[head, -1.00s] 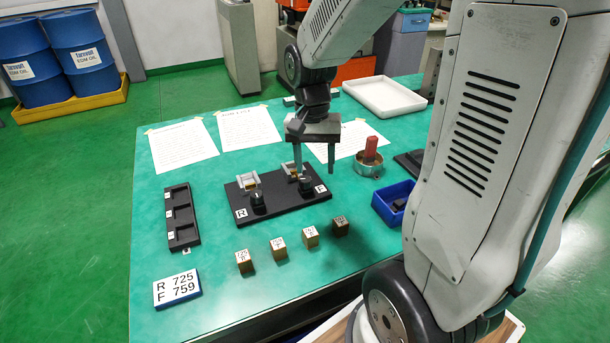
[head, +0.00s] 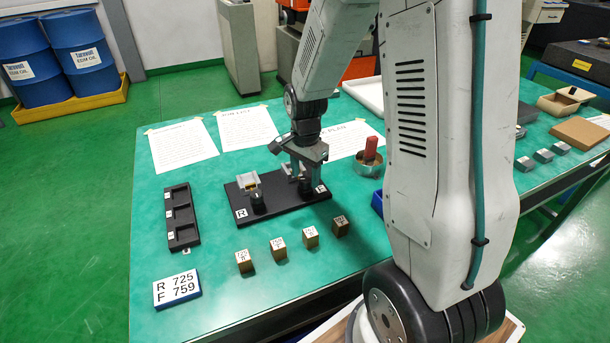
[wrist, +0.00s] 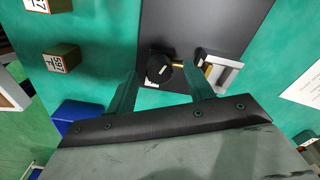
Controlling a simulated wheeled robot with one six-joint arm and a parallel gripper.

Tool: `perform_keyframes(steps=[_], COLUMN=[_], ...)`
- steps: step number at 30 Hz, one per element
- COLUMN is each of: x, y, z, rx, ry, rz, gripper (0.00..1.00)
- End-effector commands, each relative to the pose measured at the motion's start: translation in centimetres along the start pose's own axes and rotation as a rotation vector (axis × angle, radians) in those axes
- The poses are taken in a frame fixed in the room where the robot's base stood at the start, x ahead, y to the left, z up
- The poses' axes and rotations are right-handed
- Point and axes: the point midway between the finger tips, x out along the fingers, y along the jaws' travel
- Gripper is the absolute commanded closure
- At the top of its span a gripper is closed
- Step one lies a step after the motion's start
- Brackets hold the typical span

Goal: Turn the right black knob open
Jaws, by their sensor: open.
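The black plate (head: 283,208) lies on the green table and carries two black knobs, each with a small grey bracket behind it. The left black knob (head: 258,203) is clear of my gripper. The right black knob (head: 304,188) is partly hidden under my gripper (head: 307,176). In the wrist view, the right black knob (wrist: 160,68) has a white pointer line and a brass stem beside it. My gripper (wrist: 159,76) is open there, with one finger on each side of the knob and gaps showing. I cannot tell how far down the fingers reach.
Several labelled brown blocks (head: 278,248) stand in front of the plate. A black slotted tray (head: 181,218) lies to the left. A round tin with a red object (head: 370,150) stands at right. Paper sheets (head: 246,128) lie behind.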

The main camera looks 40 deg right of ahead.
Motion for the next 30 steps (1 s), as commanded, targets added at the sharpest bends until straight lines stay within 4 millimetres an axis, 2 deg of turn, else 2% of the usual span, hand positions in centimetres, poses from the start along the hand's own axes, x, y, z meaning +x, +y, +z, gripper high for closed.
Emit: perform_keyframes(steps=[3, 11, 15, 16, 24, 30], x=[0.72, 0.81, 0.8, 0.8, 0.78, 0.77], y=[0.03, 0.03, 0.03, 0.03, 0.01, 0.0], z=[-0.01, -0.01, 0.0, 0.0, 0.01, 0.02], rx=[0.0, 0.0, 0.0, 0.0, -0.015, -0.089], ry=[0.0, 0.0, 0.0, 0.0, 0.0, 0.0], rz=[0.0, 0.0, 0.0, 0.0, 0.0, -0.001], gripper=[0.48, 0.48, 0.87, 0.93, 0.92, 0.92])
